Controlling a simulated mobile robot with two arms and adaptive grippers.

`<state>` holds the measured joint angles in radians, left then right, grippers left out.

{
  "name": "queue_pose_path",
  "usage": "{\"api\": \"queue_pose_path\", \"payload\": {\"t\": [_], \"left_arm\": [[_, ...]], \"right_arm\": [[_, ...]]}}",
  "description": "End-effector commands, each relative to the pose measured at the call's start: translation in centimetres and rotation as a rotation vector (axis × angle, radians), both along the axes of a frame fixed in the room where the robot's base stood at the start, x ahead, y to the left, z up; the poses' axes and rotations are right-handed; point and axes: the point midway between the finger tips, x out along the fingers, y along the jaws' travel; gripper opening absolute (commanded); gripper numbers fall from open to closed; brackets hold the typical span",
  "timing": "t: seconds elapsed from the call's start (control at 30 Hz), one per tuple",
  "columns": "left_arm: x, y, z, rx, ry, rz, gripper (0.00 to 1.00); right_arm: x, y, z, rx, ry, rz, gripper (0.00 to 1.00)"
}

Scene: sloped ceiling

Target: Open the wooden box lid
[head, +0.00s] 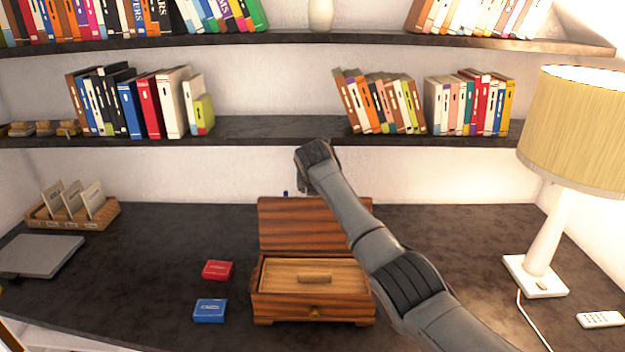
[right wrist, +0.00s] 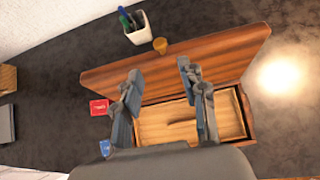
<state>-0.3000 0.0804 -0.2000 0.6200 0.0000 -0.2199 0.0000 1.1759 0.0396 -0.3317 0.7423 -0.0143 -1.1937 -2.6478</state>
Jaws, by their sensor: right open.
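The wooden box (head: 312,307) stands on the dark desk with its front, a small knob on it, facing me. Its lid (head: 285,225) is swung up and leans back at the rear edge. The box is open, showing a pale wooden inner panel (head: 340,277) with a small handle. My right arm reaches over the box's right side. In the right wrist view, my right gripper (right wrist: 160,72) is open, its two fingers apart over the lid (right wrist: 225,55) and the open box (right wrist: 249,115), with nothing between them. My left gripper is not in view.
A red pack (head: 217,270) and a blue pack (head: 210,310) lie left of the box. A white pen cup (right wrist: 136,30) stands behind the lid. A lamp (head: 538,270) stands at right. A low bookshelf (head: 270,130) spans above the desk's rear.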

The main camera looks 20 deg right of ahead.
Motion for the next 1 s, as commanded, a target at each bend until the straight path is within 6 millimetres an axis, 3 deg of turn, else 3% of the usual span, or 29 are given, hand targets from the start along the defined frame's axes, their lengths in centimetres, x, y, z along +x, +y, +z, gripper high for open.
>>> {"api": "queue_pose_path", "payload": {"t": [0.43, 0.87, 1.0], "left_arm": [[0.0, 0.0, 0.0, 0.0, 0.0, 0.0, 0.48], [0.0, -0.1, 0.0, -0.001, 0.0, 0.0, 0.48], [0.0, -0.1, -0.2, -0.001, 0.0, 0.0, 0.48]], "right_arm": [[-4.5, 1.5, 4.9, -0.001, -0.002, 0.002, 0.42], [-5.4, 1.8, 5.7, 0.0, 0.001, 0.003, 0.42], [-4.8, 1.8, 6.4, -0.011, -0.034, 0.001, 0.18]]}}
